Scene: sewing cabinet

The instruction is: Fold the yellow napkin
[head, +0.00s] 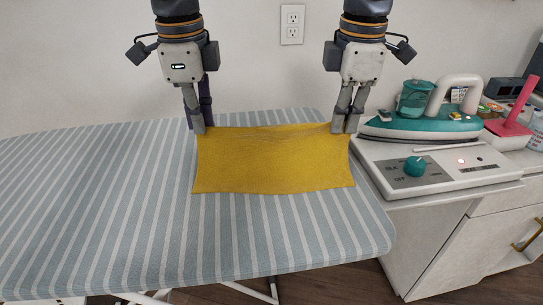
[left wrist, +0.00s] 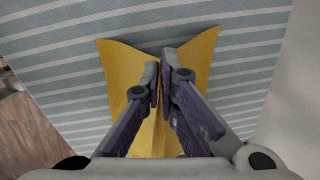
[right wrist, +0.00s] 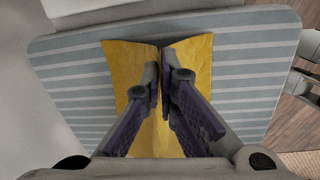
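The yellow napkin (head: 272,160) is spread as a single wide sheet over the striped ironing board (head: 110,200), its far edge between my two grippers. My left gripper (head: 199,130) is shut on its far left corner. My right gripper (head: 344,129) is shut on its far right corner. In the left wrist view the fingertips (left wrist: 161,66) are close together, with the cloth (left wrist: 116,70) rising in a ridge between them. The right wrist view shows the same pinch (right wrist: 161,66) on the cloth (right wrist: 195,62). How high the far edge is lifted is hard to tell.
A teal iron (head: 430,121) rests on a white station with a teal knob (head: 415,166), on a cabinet (head: 450,235) right of the board. The wall stands close behind. The board's left side is clear.

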